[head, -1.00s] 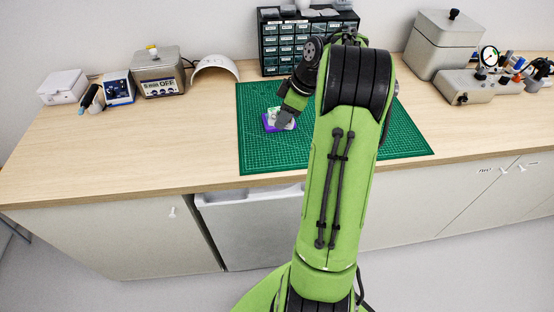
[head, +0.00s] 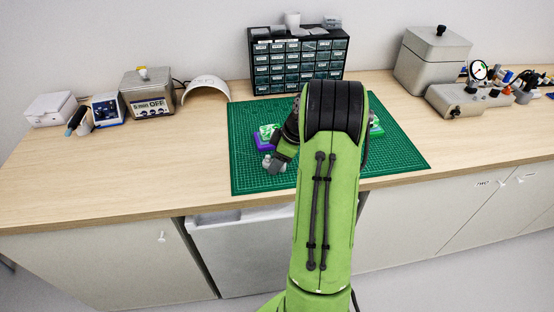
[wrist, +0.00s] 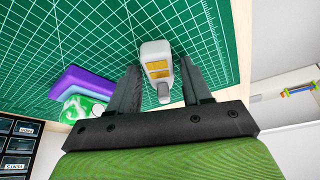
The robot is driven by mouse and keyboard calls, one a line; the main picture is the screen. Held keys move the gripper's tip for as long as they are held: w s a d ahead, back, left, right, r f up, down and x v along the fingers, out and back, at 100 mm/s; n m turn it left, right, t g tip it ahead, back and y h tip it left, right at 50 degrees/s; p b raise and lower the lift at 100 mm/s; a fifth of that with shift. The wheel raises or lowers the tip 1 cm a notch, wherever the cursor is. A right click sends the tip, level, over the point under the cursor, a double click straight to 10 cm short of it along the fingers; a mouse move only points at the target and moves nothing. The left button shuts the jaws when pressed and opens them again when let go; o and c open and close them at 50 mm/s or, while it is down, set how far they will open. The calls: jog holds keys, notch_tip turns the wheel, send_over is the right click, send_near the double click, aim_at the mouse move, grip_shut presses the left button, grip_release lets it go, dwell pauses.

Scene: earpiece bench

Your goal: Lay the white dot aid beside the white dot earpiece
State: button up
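My gripper (wrist: 161,72) has its two dark fingers on either side of a small pale grey aid (wrist: 155,50) with orange-yellow panels and a darker grey end. In the head view, my gripper (head: 271,164) is low over the green mat, in front of a purple tray (head: 263,144). The tray also shows in the wrist view (wrist: 85,82). A green-and-white swirled piece (wrist: 76,108) lies on it, with a white dot beside the swirl.
The green cutting mat (head: 245,180) has free room at its front left. A drawer cabinet (head: 298,58) stands behind it. A white arch (head: 205,86) and small devices stand left.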

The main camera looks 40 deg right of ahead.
jog(key=shift+o, duration=0.4)
jog(key=shift+r, duration=0.15)
jog(key=p+v, duration=0.4)
jog(key=v, duration=0.8)
jog(key=w+a+r+m, duration=0.1)
jog(key=a+r, duration=0.4)
jog(key=a, duration=0.4)
jog(key=s+a+r+m+h, duration=0.1)
jog(key=s+a+r, duration=0.1)
jog(key=a, duration=0.4)
jog(key=s+a+r+m+h, duration=0.1)
jog(key=a+r, duration=0.1)
jog(key=a, duration=0.4)
jog(key=s+a+f+m+t, duration=0.1)
jog(key=s+a, duration=0.3)
jog(key=s, duration=0.3)
jog(key=s+a+f+m+t, duration=0.1)
jog(key=s+a+m, duration=0.1)
jog(key=s+a, duration=0.2)
jog(key=s, duration=0.2)
jog(key=shift+s+m, duration=0.3)
jog(key=shift+s, duration=0.05)
